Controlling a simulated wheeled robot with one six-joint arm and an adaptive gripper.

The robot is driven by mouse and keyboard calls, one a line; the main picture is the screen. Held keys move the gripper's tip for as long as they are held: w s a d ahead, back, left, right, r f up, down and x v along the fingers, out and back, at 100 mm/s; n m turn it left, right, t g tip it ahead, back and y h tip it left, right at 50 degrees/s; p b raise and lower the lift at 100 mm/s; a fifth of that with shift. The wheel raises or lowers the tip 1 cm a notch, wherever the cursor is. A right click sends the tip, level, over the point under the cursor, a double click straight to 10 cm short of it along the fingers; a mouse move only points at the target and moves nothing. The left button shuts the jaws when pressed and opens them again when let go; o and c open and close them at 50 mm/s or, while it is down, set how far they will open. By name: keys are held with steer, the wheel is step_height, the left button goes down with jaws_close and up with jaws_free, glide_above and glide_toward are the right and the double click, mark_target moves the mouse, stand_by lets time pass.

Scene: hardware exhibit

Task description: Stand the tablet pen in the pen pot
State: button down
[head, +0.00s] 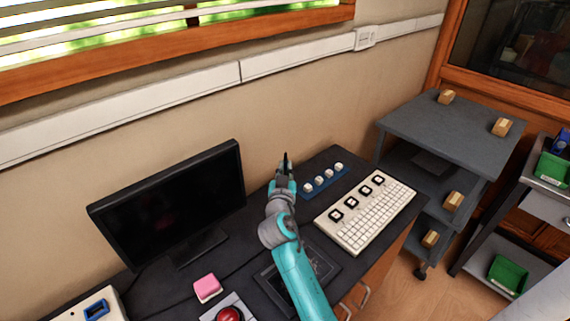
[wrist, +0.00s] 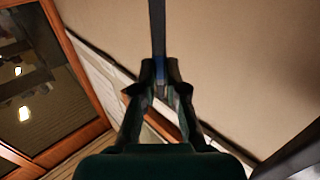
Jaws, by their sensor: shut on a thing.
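My gripper (head: 286,176) is above the dark desk, between the monitor and the blue strip of white caps. In the wrist view my gripper (wrist: 159,88) is shut on the tablet pen (wrist: 157,28), a thin dark stick that runs from the fingertips up out of the frame. In the head view only a short dark tip of the pen (head: 286,157) shows above the fingers. I cannot make out the pen pot in either view; the arm and gripper hide part of the desk.
A black monitor (head: 170,205) stands left of my arm. A blue strip with white caps (head: 323,181) and a white keyboard (head: 366,215) lie right. A dark tablet (head: 325,262) lies beneath my arm. A pink block (head: 207,287) and red button (head: 229,314) are in front.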

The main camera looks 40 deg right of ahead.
steer(key=shift+f, duration=2.05)
steer(key=c, duration=1.1)
jaws_free()
steer(key=shift+c, duration=0.2)
steer(key=v, duration=1.2)
